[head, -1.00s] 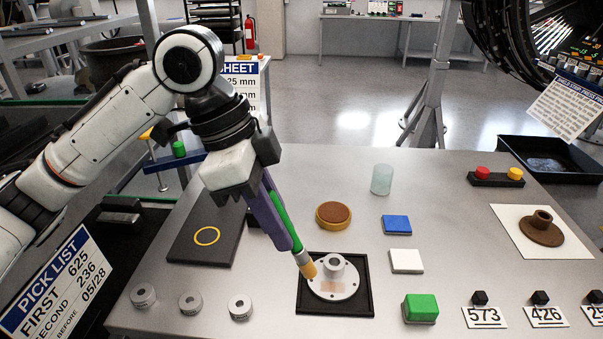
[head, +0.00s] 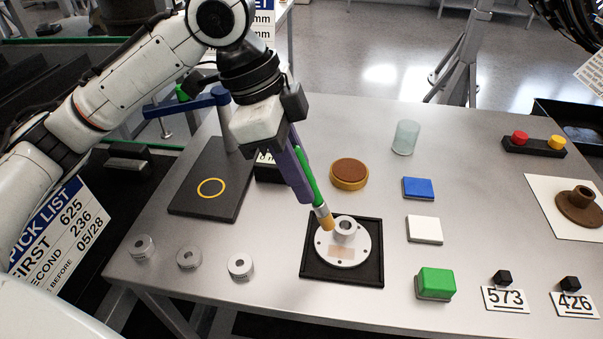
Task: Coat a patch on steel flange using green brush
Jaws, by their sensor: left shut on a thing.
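The steel flange (head: 358,248) lies in a black square tray (head: 314,271) on the grey table, hub upward. A tan patch (head: 341,251) shows on its front face. The green brush (head: 308,178) is in my left gripper (head: 299,178), which is shut on it. The brush slants down to the right, and its tan bristles (head: 327,222) are at the flange's upper left, beside the hub. I cannot tell whether they touch the flange. My right gripper is not in view.
A round brown-topped pad (head: 349,172), a glass (head: 405,137), blue (head: 418,188), white (head: 424,230) and green (head: 435,283) blocks stand around the tray. Several metal rings (head: 189,257) lie front left. A dark board (head: 212,180) with a yellow ring lies behind them.

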